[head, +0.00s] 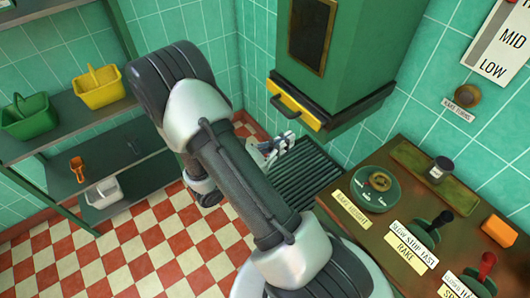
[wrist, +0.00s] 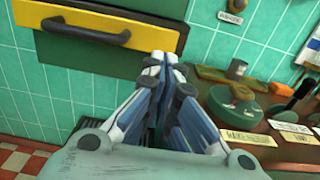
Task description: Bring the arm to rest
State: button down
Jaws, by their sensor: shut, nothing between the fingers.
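My gripper (head: 288,139) is seen past my arm in the head view, in front of the green cabinet and just below its yellow drawer. In the wrist view my gripper (wrist: 162,62) points away from the camera with its fingertips together and nothing between them. The yellow drawer front (head: 293,103) with its dark handle is beside the fingertips; it also shows in the wrist view (wrist: 150,36). I cannot tell whether the fingers touch anything. My arm hides part of the floor and the wall behind it.
A dark slatted grate (head: 310,175) lies below the gripper. At right is a brown counter (head: 385,222) with a round green dish (head: 372,190), a small jar (head: 439,169) and levers (head: 432,228). At left, shelves hold a yellow basket (head: 100,90) and a green basket (head: 28,118). Checkered floor is open.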

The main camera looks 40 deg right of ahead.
jog(key=a+p, duration=0.1)
jog(key=a, duration=0.5)
jog(key=shift+w+a, duration=0.2)
jog(key=shift+w, duration=0.15)
jog(key=s+a+r+m+g+y, duration=0.4)
jog(key=s+r+m+y, duration=0.5)
jog(key=r+m, duration=0.15)
jog(key=s+a+r+m+t+y, duration=0.1)
jog(key=a+r+m+t+y, duration=0.6)
jog(key=a, duration=0.5)
jog(key=r+t+y, duration=0.1)
jog(key=t+y, duration=0.1)
jog(key=shift+s+a+t, duration=0.35)
jog(key=shift+s+t, duration=0.05)
jog(key=shift+d, duration=0.1)
